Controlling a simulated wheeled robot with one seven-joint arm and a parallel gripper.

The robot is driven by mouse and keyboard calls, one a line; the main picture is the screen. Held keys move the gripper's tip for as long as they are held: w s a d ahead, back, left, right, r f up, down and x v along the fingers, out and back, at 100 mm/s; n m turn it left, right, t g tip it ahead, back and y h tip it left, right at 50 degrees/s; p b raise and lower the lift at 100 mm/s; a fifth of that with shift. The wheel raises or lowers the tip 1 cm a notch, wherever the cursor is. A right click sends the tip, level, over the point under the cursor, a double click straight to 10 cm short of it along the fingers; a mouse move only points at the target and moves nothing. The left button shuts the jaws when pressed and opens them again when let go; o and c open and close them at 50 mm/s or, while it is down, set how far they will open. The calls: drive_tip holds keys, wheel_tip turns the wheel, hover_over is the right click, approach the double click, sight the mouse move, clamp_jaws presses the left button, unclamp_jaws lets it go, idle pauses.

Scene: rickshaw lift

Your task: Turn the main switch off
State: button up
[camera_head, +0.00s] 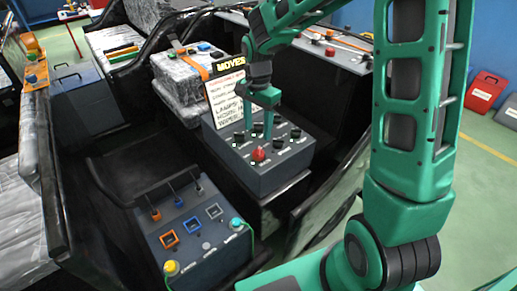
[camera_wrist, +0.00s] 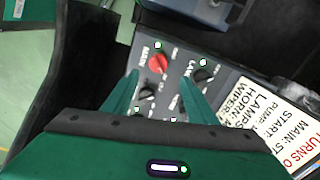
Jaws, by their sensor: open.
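The main switch is a red knob (camera_head: 258,154) on the front of a grey control box (camera_head: 285,178). In the wrist view the red knob (camera_wrist: 158,63) sits beside a label reading MAIN. Which way the knob is set is hard to tell. My gripper (camera_head: 258,134) is open and points down over the box. In the wrist view my gripper (camera_wrist: 159,80) has its two fingers apart, with the red knob just beyond and between the tips. It looks apart from the knob, with nothing held. Several black knobs stand around the red one.
A white sign (camera_head: 228,95) with printed lines stands behind the box, close to my gripper. A second grey panel (camera_head: 195,240) with levers and coloured switches lies at the front left. A wrapped box (camera_head: 180,78) sits behind. Dark seat sides flank the control box.

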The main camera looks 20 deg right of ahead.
sight(258, 150)
wheel_tip(258, 150, down, 10)
drive_tip(key=shift+d, duration=0.1)
idle(0.4)
drive_tip(key=c, duration=1.1)
